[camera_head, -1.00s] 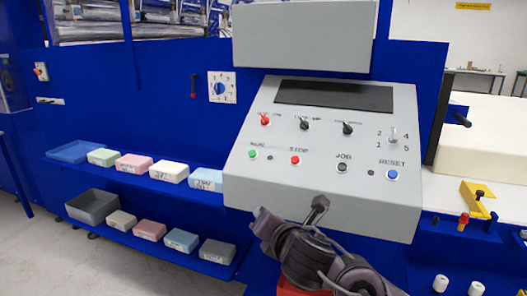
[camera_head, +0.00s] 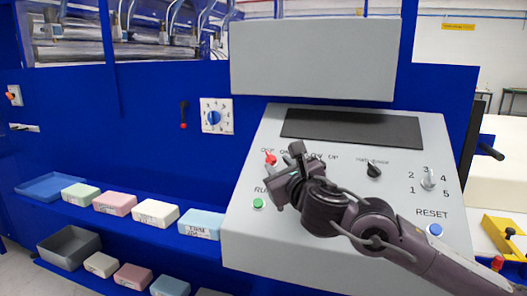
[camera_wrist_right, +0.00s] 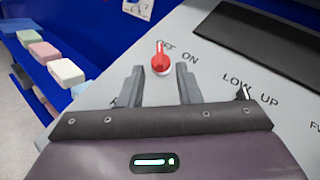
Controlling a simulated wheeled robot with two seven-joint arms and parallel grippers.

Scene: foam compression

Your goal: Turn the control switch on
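The control switch is a red knob (camera_head: 270,160) at the upper left of the grey sloped control panel (camera_head: 260,240). In the right wrist view the red switch (camera_wrist_right: 161,62) has its lever toward the OFF label, with ON to its right. My right gripper (camera_head: 284,168) is over the panel, just right of the switch in the head view. In the right wrist view its two fingers (camera_wrist_right: 160,85) are apart with nothing between them, and the switch lies just beyond their tips. Contact cannot be told. My left gripper is not in view.
A black LOW/UP switch (camera_wrist_right: 243,92) is close to the right finger. Another black switch (camera_head: 374,170), a numbered selector (camera_head: 428,180), a green button (camera_head: 258,203) and a blue button (camera_head: 434,230) are on the panel. Coloured foam blocks (camera_head: 155,212) sit on the left shelf.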

